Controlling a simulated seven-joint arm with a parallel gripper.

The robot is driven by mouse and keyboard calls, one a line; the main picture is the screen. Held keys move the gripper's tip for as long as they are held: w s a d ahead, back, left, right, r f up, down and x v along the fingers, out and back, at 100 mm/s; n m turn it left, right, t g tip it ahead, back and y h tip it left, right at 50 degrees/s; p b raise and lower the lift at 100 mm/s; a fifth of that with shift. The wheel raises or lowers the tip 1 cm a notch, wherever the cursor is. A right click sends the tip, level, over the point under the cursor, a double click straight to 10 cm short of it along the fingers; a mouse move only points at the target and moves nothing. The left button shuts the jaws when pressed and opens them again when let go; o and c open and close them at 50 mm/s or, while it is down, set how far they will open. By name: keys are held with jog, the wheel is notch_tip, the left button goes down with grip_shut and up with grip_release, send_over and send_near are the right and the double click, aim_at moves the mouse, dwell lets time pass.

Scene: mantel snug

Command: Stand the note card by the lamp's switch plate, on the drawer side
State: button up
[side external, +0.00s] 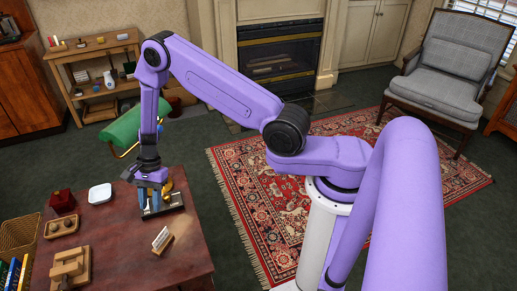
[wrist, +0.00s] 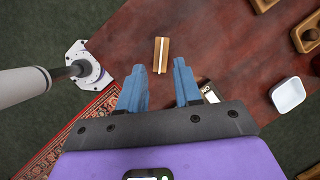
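The note card (side external: 161,237) is small and white and stands in a wooden block on the dark red table, near its right edge. In the wrist view the card with its block (wrist: 161,54) lies ahead of the fingertips. My gripper (side external: 150,208) is over the table by the lamp base, apart from the card. In the wrist view my gripper (wrist: 158,82) is open, with nothing between its two blue fingers. The lamp has a green shade (side external: 121,126) and a dark base (side external: 175,204), partly hidden by my gripper. I cannot make out the switch plate or the drawer for certain.
Bare tabletop (side external: 120,235) lies left of the card.

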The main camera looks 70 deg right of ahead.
jog(key=s+a+r+n+g+h, duration=0.1)
jog(key=s+a+r+n, duration=0.1)
jog(key=s+r+n, duration=0.6)
jog(key=s+a+r+n+h, duration=0.1)
jog(key=s+a+r+n, duration=0.2)
jog(key=s+r+n, duration=0.5)
jog(key=s+d+r+n+t+h, duration=0.1)
jog(key=s+d+r+n, duration=0.4)
jog(key=s, duration=0.3)
jog(key=s+d+r+n+h, duration=0.1)
jog(key=s+d+r+n, duration=0.3)
jog(key=s, duration=0.5)
jog(key=d+n, duration=0.2)
jog(key=d, duration=0.1)
jog(key=shift+r+t, duration=0.4)
jog(key=shift+s, duration=0.1)
